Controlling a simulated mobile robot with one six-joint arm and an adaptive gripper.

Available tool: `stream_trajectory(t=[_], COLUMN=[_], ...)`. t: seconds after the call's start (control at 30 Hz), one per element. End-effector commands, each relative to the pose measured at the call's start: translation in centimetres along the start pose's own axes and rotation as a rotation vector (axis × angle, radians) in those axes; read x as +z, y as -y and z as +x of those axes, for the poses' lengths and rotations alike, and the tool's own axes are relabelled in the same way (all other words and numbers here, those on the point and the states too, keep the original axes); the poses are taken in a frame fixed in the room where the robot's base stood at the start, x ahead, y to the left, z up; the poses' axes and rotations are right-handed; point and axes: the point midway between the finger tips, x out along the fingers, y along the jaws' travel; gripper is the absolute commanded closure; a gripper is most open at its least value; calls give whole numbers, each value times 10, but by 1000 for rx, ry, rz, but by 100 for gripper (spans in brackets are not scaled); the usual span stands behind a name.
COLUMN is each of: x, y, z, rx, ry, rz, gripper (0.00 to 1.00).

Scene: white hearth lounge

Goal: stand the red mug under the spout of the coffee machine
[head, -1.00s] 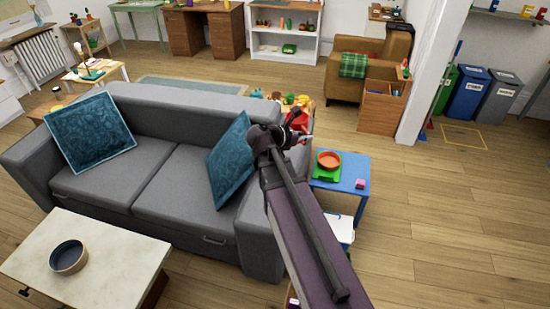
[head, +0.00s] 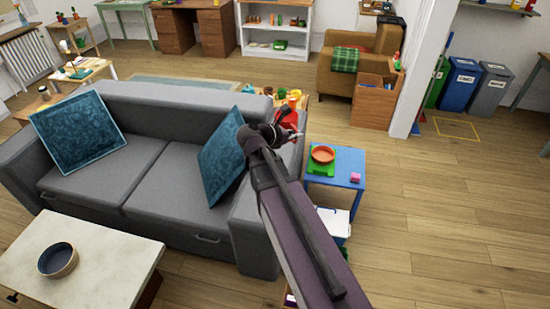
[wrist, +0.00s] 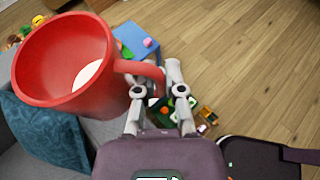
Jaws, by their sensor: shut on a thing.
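The red mug (wrist: 62,62) fills the left of the wrist view, with its open mouth facing the camera and a pale patch visible inside. Its handle (wrist: 150,72) reaches between the fingers of my gripper (wrist: 156,84), which is shut on it. The mug is off any surface, and appears tilted in this view. In the head view my gripper (head: 288,130) is small and dark beside the sofa's right arm, with the red mug (head: 292,113) at its tip, partly hidden. I cannot make out the coffee machine or its spout in either view.
The grey sofa (head: 140,185) is left of my arm; a pale coffee table (head: 110,262) stands in front. Open floor (head: 450,220) lies at right.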

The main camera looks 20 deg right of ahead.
Motion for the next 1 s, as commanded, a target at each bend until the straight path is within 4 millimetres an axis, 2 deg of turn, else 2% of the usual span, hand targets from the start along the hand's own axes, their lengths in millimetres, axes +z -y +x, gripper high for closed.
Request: stream_trajectory(t=[0.03,1.0], x=[-15,-165], y=[-2,-28], z=[6,53], rx=[4,66], ry=[1,1], rz=[-1,-21], gripper=[100,100])
